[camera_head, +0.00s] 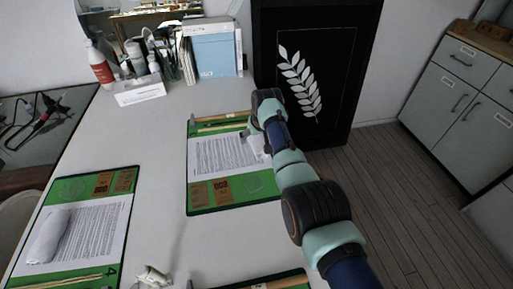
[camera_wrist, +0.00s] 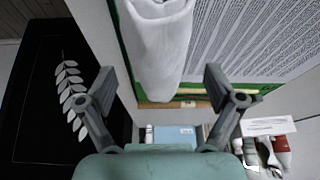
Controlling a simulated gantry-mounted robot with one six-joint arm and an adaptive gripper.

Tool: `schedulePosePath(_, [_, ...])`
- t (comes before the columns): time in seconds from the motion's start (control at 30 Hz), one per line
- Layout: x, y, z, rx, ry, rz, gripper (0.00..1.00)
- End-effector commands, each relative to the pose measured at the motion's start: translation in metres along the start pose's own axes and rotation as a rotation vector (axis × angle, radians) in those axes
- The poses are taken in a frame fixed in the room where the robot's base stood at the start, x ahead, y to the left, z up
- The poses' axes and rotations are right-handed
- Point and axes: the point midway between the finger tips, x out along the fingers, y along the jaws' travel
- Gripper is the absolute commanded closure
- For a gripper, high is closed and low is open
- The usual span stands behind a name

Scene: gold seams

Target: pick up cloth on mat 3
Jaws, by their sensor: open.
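A rolled white cloth (camera_head: 253,149) lies on the right part of the middle green mat (camera_head: 228,192), partly hidden behind my arm. In the wrist view the cloth (camera_wrist: 160,45) runs from the top edge down between the fingers, beside a printed sheet (camera_wrist: 255,40). My gripper (camera_wrist: 160,82) is open, with one finger on each side of the cloth and a gap to each. Whether the fingertips are at the cloth's height cannot be told.
Another mat (camera_head: 125,200), marked 4, holds a second rolled cloth (camera_head: 49,237) at the lower left. Bottles, a pen holder and a blue box (camera_head: 214,53) stand at the table's back. A black panel (camera_head: 335,75) with a white leaf stands beyond the table's right edge.

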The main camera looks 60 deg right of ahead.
Motion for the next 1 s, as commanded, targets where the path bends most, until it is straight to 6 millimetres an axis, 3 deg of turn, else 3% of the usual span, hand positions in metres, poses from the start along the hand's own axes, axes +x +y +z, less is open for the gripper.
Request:
schedulePosePath(0.03, [0.0119, -0.0002, 0.0024, 0.000, -0.001, 0.000, 0.08])
schedulePosePath(0.1, [0.0153, -0.0003, 0.0013, 0.000, 0.001, 0.000, 0.08])
schedulePosePath(0.4, [0.0140, -0.0003, -0.0004, 0.000, 0.001, 0.000, 0.10])
schedulePosePath(0.77, [0.0142, -0.0003, -0.0001, 0.000, 0.001, 0.000, 0.70])
schedulePosePath(1.0, [0.0122, -0.0003, -0.0010, 0.000, 0.001, 0.000, 0.70])
